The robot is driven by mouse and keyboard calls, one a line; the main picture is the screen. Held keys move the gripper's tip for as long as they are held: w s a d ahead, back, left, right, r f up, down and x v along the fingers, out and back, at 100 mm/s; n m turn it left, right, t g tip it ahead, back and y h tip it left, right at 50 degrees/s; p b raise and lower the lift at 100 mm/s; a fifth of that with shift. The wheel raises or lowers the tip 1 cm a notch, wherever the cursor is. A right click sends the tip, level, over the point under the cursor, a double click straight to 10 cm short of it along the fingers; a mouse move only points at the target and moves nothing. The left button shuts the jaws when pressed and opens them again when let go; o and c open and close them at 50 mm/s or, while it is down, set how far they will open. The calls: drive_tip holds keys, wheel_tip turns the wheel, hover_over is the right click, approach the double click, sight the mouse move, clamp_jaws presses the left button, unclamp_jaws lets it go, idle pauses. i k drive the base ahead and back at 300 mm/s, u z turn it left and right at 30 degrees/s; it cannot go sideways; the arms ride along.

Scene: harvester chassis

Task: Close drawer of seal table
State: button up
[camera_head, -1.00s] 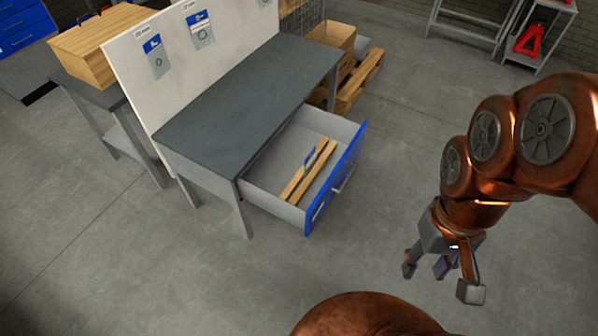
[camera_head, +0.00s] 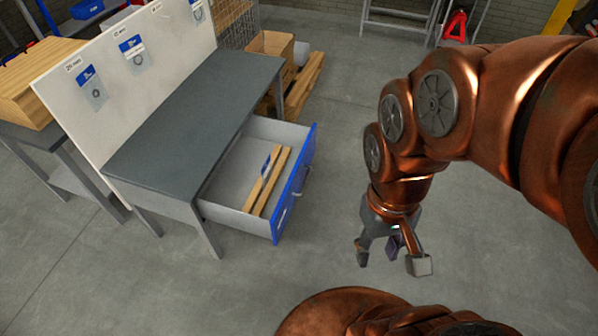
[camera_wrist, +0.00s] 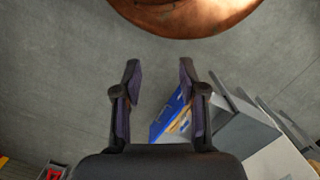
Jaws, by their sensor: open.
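The seal table (camera_head: 190,115) has a dark grey top and a white back panel with blue-and-white labels and rings. Its drawer (camera_head: 229,214) is pulled open, with a blue front (camera_head: 294,190) facing my arm. Inside lie wooden strips (camera_head: 266,182) and a small blue item. My gripper (camera_head: 392,262) is open and empty, to the right of the drawer front and apart from it, pointing down. In the wrist view the gripper (camera_wrist: 158,75) shows spread fingers over bare floor, and the blue drawer front (camera_wrist: 168,115) is beyond the right finger.
A cardboard box (camera_head: 272,48) and a wooden pallet (camera_head: 303,85) stand behind the table. A wooden crate (camera_head: 40,85) sits on another table at the left. Concrete floor between the drawer and my gripper is clear. A metal rack stands at the back.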

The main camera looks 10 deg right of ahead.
sight(234, 196)
drive_tip(key=k, duration=0.5)
drive_tip(key=u, duration=1.3)
drive_tip(key=i, duration=0.8)
drive_tip(key=z, duration=0.95)
